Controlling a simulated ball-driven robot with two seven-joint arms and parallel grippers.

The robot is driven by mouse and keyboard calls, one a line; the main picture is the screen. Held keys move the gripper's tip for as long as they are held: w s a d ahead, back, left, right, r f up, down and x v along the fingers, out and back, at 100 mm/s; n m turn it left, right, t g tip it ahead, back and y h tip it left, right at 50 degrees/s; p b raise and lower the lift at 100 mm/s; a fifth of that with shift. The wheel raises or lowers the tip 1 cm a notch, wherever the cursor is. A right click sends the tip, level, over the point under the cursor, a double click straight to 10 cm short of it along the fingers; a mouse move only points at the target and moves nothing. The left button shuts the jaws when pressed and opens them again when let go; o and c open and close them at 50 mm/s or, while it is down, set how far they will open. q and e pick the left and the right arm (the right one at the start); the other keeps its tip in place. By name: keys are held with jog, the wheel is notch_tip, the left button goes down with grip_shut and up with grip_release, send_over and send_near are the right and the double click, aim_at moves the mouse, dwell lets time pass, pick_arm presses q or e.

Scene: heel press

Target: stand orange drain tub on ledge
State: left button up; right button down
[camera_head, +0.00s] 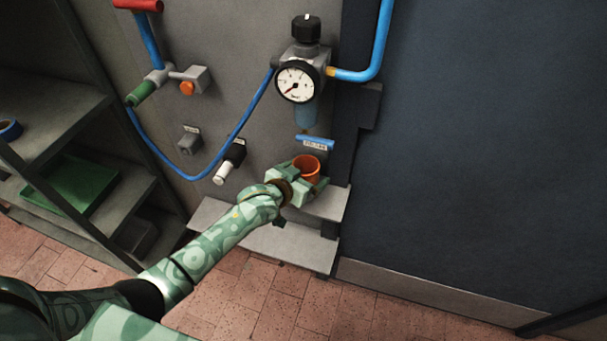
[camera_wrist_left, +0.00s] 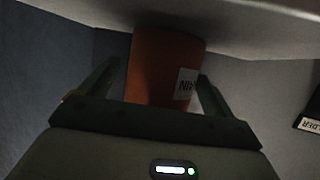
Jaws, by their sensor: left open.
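The orange drain tub (camera_head: 306,168) is upright at the pale ledge (camera_head: 330,204), below the gauge unit. My left gripper (camera_head: 304,181) has its fingers on either side of the tub and is open. In the left wrist view, the tub (camera_wrist_left: 163,70) lies between the two spread fingers (camera_wrist_left: 158,88), with a white label showing upside down. The pale ledge surface (camera_wrist_left: 240,25) borders the tub's base there, and the tub appears to rest on it. Whether either finger touches the tub is hard to tell. My right gripper is not in view.
A lower step (camera_head: 285,246) lies below. Shelves with a green tray (camera_head: 75,188) stand far left.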

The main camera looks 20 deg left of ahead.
pick_arm(q)
jog(key=p+v, duration=0.6)
jog(key=v, duration=1)
jog(key=shift+s, duration=0.2)
jog(key=s+a+f+g+y, duration=0.1)
jog(key=s+a+f+g, duration=0.2)
jog(key=f, duration=0.5)
jog(key=s+a+f+y, duration=0.1)
jog(key=s+a+f, duration=0.2)
jog(key=s+f, duration=0.35)
jog(key=s+a+f+g+y, duration=0.2)
jog(key=s+f, duration=0.2)
jog(key=f, duration=0.5)
jog(key=s+d+f+g, duration=0.1)
jog(key=s+f+g, duration=0.2)
jog(key=s, duration=1.1)
jog(key=s+d+f+g, duration=0.1)
jog(key=s+f+g, duration=0.2)
jog(key=s+f, duration=0.5)
jog(key=s, duration=0.6)
jog(key=shift+s+d+g, duration=0.15)
jog(key=shift+d+g, duration=0.1)
jog(key=shift+g, duration=0.15)
